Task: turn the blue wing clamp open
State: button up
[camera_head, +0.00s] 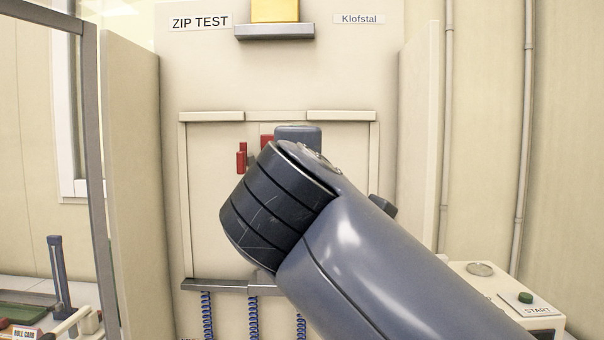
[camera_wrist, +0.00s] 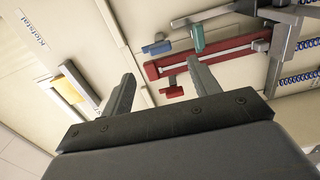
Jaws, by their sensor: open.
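A small blue piece (camera_wrist: 157,47), which looks like the blue wing clamp, is on the cream panel in the wrist view. It lies beyond the gap between my fingertips, and I cannot tell its exact turn. My gripper (camera_wrist: 160,68) is open, with its two fingers apart and nothing between them. The right fingertip is near a red rail (camera_wrist: 205,57) in the picture; contact cannot be told. In the head view my arm hides the gripper and the blue piece.
A teal piece (camera_wrist: 198,37) stands by the red rail, and a red block (camera_wrist: 173,91) sits near the fingers. Red parts (camera_head: 241,160) also show in the head view. A yellow block (camera_head: 275,10) is on a shelf above. A START box (camera_head: 500,300) is at right.

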jog(key=shift+s, duration=0.95)
jog(key=shift+w, duration=0.1)
jog(key=w+p, duration=0.2)
jog(key=w, duration=0.8)
jog(key=shift+w+d, duration=0.15)
jog(key=shift+w, duration=0.2)
jog(key=shift+s, duration=0.1)
